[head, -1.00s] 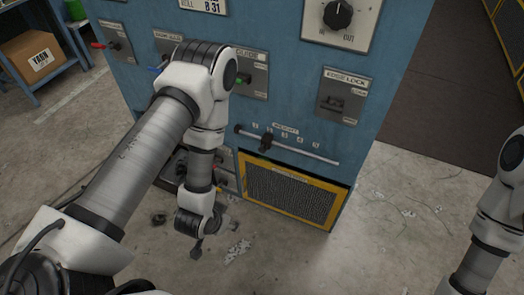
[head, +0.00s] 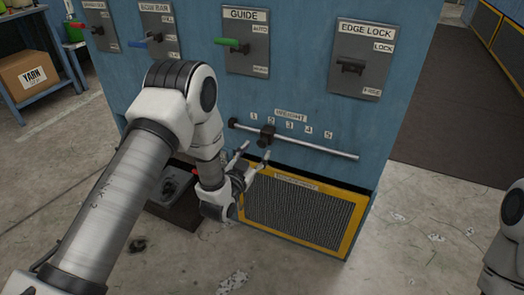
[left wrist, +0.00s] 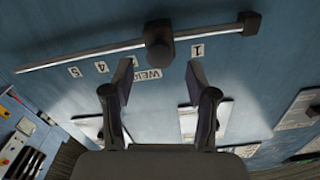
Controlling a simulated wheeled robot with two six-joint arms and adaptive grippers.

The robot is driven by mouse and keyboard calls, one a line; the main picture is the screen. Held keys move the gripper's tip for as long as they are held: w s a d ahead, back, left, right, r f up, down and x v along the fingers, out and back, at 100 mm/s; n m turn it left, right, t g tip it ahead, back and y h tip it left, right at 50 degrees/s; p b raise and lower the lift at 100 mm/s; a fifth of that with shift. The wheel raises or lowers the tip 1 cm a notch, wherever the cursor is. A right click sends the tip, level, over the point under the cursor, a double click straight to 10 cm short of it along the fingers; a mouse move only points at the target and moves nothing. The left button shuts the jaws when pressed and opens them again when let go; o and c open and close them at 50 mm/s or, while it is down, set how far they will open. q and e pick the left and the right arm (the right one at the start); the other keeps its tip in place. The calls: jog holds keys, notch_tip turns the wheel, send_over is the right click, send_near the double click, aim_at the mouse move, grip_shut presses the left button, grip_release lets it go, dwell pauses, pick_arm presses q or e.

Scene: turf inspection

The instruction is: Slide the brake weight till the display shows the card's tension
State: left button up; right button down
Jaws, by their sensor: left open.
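The brake weight (head: 266,135) is a dark block on a thin metal rail (head: 315,150) on the blue machine front. It sits just below the mark 2 of the WEIGHT scale (head: 290,115), which runs from 1 to 5. My left gripper (head: 254,157) is open just below and in front of the weight, fingers spread. In the left wrist view the weight (left wrist: 158,45) lies beyond the fingertips, lined up with the gap between them, with nothing held. My right gripper is out of view. No display or tension card shows.
A yellow-framed mesh panel (head: 300,213) lies below the rail. Open concrete floor (head: 420,225) lies to the right.

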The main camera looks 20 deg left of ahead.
aim_at(261, 145)
pick_arm(q)
jog(key=w+b, duration=0.1)
jog(key=w, duration=0.4)
jog(key=shift+d+f, duration=0.1)
grip_shut()
jog(key=a+p, duration=0.1)
jog(key=a, duration=0.5)
jog(key=shift+w, duration=0.15)
jog(key=shift+a, duration=0.15)
grip_release()
jog(key=shift+a, duration=0.15)
